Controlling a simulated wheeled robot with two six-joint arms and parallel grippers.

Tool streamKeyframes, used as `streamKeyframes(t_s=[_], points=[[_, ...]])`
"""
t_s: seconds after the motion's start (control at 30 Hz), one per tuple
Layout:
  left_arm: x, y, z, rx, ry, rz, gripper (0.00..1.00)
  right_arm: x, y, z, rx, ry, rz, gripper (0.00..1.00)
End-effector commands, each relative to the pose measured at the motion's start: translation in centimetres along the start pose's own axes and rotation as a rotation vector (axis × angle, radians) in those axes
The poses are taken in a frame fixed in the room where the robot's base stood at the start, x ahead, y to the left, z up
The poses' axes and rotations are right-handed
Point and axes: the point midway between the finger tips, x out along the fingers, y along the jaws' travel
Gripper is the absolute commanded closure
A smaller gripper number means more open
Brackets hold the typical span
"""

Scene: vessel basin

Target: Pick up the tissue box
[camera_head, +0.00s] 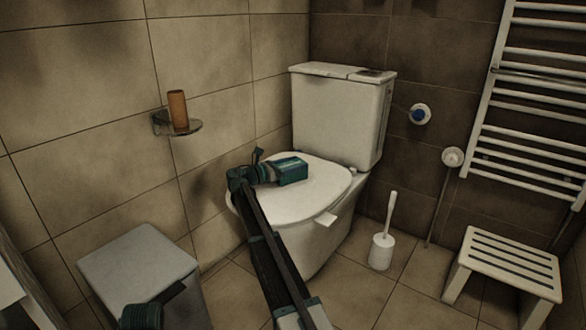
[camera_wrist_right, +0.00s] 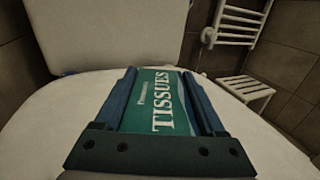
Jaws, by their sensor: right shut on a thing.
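The tissue box (camera_head: 291,170) is teal-green with a white label. It is at the closed lid of the white toilet (camera_head: 318,190). In the right wrist view the tissue box (camera_wrist_right: 160,100) lies between two blue fingers, with the word TISSUES readable on its top. My right gripper (camera_head: 275,172) is shut on the box, its arm reaching in from the bottom of the head view. I cannot tell whether the box touches the lid or is just above it. A dark arm part of mine shows at the bottom left; my left gripper's fingers are not visible.
The toilet tank (camera_head: 335,115) stands behind the lid. A grey bin (camera_head: 140,262) is at the lower left. A toilet brush (camera_head: 382,248), a slatted stool (camera_head: 507,262) and a towel rail (camera_head: 530,95) are on the right.

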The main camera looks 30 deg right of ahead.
Motion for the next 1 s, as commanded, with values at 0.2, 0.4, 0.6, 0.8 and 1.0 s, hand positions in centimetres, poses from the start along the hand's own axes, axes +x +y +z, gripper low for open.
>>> streamKeyframes(t_s=[0.2, 0.4, 0.6, 0.8, 1.0], points=[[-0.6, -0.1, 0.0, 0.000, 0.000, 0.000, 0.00, 0.0, 0.0, 0.6, 0.000, 0.000, 0.000, 0.86], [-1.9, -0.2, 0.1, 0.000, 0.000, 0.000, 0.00, 0.0, 0.0, 1.9, 0.000, 0.000, 0.000, 0.86], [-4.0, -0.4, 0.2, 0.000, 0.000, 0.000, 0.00, 0.0, 0.0, 4.0, 0.000, 0.000, 0.000, 0.86], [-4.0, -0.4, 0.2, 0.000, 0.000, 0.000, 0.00, -1.7, -4.6, 4.0, 0.000, 0.000, 0.000, 0.86], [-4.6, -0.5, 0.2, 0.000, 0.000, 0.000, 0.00, -3.9, -10.2, 4.6, 0.000, 0.000, 0.001, 0.86]])
